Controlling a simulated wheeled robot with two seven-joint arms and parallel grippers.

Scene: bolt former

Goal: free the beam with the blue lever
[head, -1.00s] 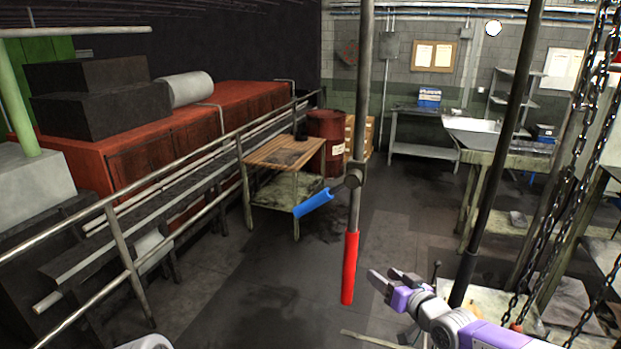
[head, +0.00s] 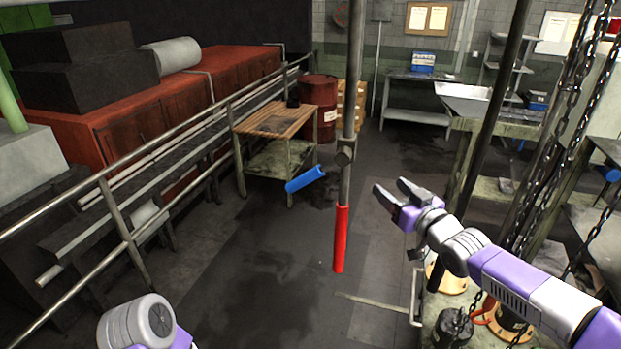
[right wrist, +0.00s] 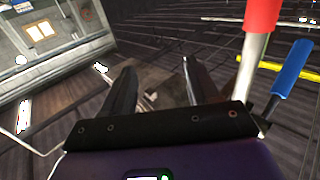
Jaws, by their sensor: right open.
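The blue lever (head: 305,179) sticks out to the left of a grey vertical pole, below a clamp-like joint (head: 345,156). The beam is the pole (head: 352,80) with a red grip (head: 340,238) at its lower end, hanging upright. My right gripper (head: 391,190) is open and empty, to the right of the pole and apart from it. In the right wrist view the open fingers (right wrist: 155,88) hold nothing. The blue lever (right wrist: 291,73) and red grip (right wrist: 263,14) show there at the right. My left arm shows at the bottom left, but its gripper is out of view.
A metal railing (head: 120,225) runs along the left. A wooden-topped table (head: 275,121) and a red drum (head: 318,108) stand behind the pole. Chains (head: 574,120) and a dark post (head: 497,100) are at the right. The floor around the pole is clear.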

